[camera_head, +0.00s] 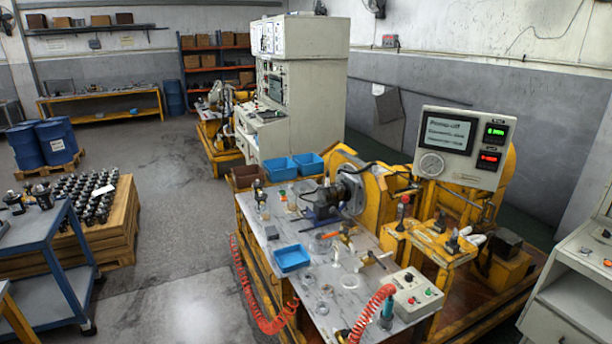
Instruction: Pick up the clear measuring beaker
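Several small clear or pale vessels stand on the grey-white top of the yellow-framed test bench (262,222). A clear, cup-like one (308,279) stands near the front, right of the small blue tray (291,258). Another clear round piece (322,307) lies close to the front edge, and a pale upright one (292,198) stands farther back. They are too small to tell which is the measuring beaker. Neither of my grippers is in view.
A control box with buttons (411,294) and a coiled red hose (376,301) occupy the bench's front right. A motor (323,198) and a display panel (464,147) stand behind. A blue cart (40,243) is at left; the floor between is clear.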

